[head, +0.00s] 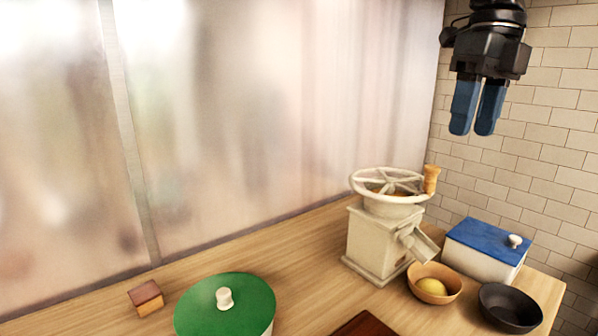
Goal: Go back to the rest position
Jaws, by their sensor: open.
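My gripper (476,107) hangs at the upper right of the head view, with its two blue fingers pointing down. The fingers are a little apart with nothing between them. It is high above the counter, in front of the tiled wall, and touches nothing. No marker of a rest position is visible.
A cream grinder (380,240) with a handwheel stands on the wooden counter (300,262). Near it are a wooden bowl (433,293) holding a yellow item, a dark bowl (511,309) and a blue-lidded box (484,262). A green lid (245,305) and a small block (146,300) sit left.

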